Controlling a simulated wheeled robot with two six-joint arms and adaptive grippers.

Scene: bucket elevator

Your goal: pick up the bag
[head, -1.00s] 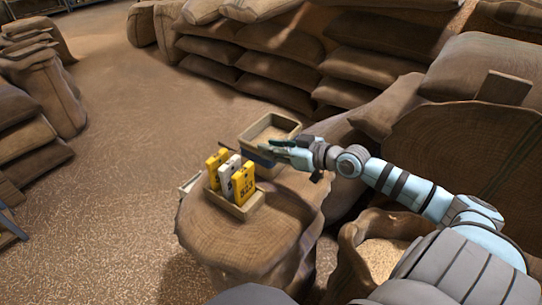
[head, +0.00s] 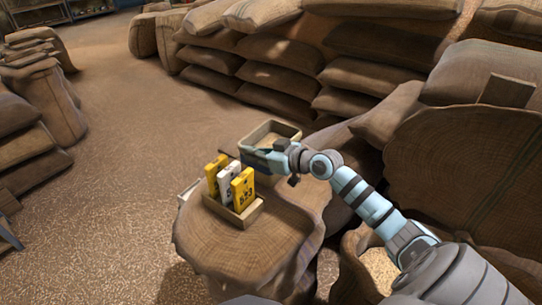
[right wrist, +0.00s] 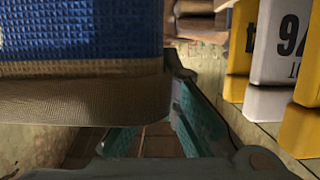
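A bag-like thing with a blue textured face and a tan woven edge (right wrist: 80,40) fills the upper left of the right wrist view, close to the camera. In the head view a dark blue patch (head: 258,158) shows at my right fingertips, largely hidden by the hand. My right gripper (head: 262,154) is low over the sack top, between the tray and the tags. Its teal fingers (right wrist: 155,125) are spread apart in the right wrist view. The blue thing covers part of the left finger; I cannot tell whether they touch. My left gripper is not in view.
Yellow and white numbered tags (head: 229,181) stand in a small wooden holder (head: 236,214) close beside the right hand. A shallow tray (head: 287,128) lies behind it. Large stacked sacks (head: 270,77) line the back. The floor at left (head: 120,165) is clear.

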